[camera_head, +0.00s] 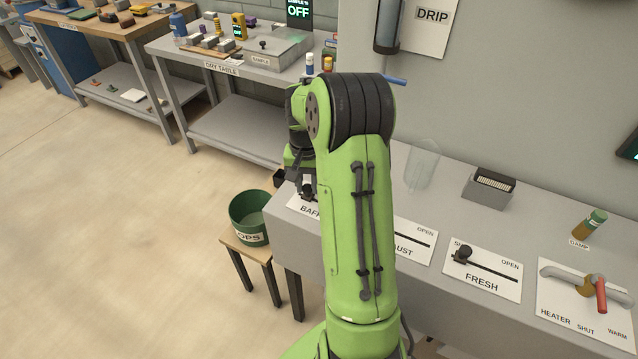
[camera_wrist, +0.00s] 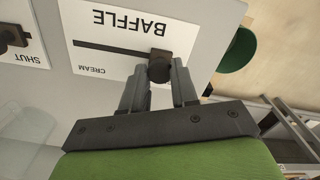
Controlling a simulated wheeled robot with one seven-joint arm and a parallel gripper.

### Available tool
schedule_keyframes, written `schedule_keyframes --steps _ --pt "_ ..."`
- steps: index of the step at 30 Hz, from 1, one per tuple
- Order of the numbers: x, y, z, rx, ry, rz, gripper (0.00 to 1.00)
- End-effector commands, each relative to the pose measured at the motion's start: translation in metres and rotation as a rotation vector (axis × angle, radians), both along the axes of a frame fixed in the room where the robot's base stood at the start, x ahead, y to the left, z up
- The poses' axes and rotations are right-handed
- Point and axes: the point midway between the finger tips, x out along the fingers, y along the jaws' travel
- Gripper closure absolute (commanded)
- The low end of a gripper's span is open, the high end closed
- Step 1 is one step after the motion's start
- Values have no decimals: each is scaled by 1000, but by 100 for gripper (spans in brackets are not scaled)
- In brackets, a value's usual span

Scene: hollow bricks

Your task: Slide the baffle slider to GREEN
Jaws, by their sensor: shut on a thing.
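The baffle plate is a white card marked BAFFLE (camera_wrist: 113,30) with a dark straight slot, upside down in the wrist view; its left part also shows in the head view (camera_head: 297,207). The CREAM label is at the slot's left end in the wrist view. The dark slider knob (camera_wrist: 159,71) is toward the slot's other end, away from CREAM. My gripper (camera_wrist: 160,76) is shut on the knob, a finger at each side. No GREEN label is visible; that end is partly covered by knob and fingers. In the head view my gripper (camera_head: 306,186) is partly hidden by my arm.
The exhaust plate (camera_head: 414,243) and the fresh plate with its own knob (camera_head: 481,269) lie to the right on the bench. A heater valve (camera_head: 600,292) is farther right. A green bucket (camera_head: 250,217) stands on a stool beyond the bench's left edge.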

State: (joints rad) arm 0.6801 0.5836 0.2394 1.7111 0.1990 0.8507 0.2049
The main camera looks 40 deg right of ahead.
Motion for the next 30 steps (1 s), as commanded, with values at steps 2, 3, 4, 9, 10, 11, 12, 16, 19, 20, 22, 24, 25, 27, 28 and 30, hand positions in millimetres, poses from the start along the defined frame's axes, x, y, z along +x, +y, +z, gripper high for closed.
schedule_keyframes --steps 2,3,4,9,10,11,12,16,19,20,22,24,25,27,28,30 --pt "3 1 1 -1 -1 -1 100" --pt "3 0 1 -1 -1 -1 100" --pt "3 0 1 -1 -1 -2 100" --pt "3 0 1 -2 -2 -2 70" --pt "3 0 1 -2 -2 -2 65" --pt "3 0 1 -2 -2 -2 61" --pt "3 0 0 -2 -2 -2 55" --pt "2 0 0 -1 -1 -2 45" --pt "2 1 0 -1 -1 -1 45" --pt "2 1 0 -1 -1 -1 45" --pt "2 1 1 -1 -1 -1 45" --pt "3 0 6 -2 -2 -1 45" --pt "3 0 10 -3 -3 -1 45" --pt "3 0 25 -4 -3 -1 45" --pt "3 0 34 -5 -5 -1 45" --pt "3 0 54 -4 -5 0 45"
